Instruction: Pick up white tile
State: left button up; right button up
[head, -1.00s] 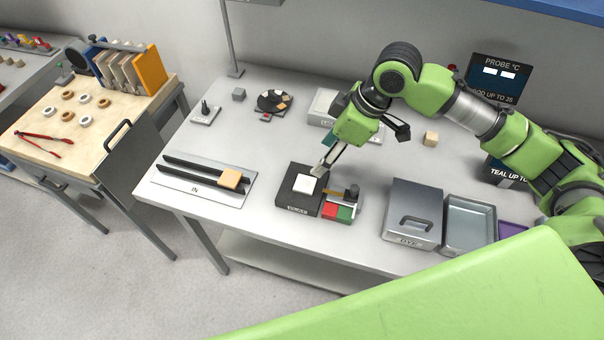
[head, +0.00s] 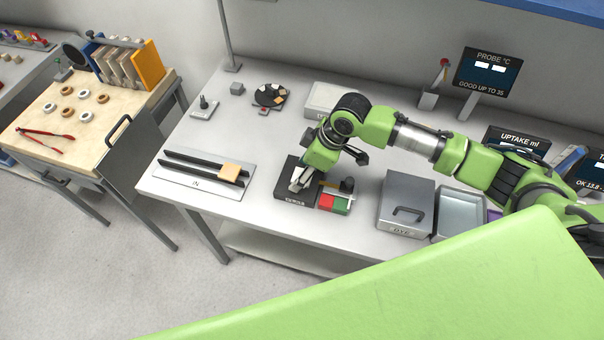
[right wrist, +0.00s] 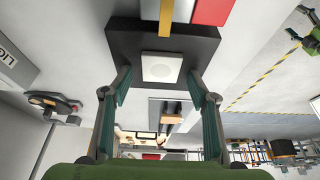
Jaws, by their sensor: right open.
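The white tile (right wrist: 161,68) lies flat on a black square block (right wrist: 118,44) in the right wrist view. In the head view the black block (head: 284,190) stands near the table's front edge, and my right gripper hides most of the tile. My right gripper (head: 298,187) points down over the block from behind. In the right wrist view the fingers of my right gripper (right wrist: 160,75) are spread on either side of the tile, with gaps between. It is open and empty. My left gripper is not in view.
A red and green block (head: 334,203) sits right beside the black block. A grey lidded box (head: 407,203) and an open metal tray (head: 460,212) stand further right.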

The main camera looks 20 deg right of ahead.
jog(key=shift+s, duration=0.1)
jog(key=c, duration=1.2)
jog(key=shift+r, duration=0.15)
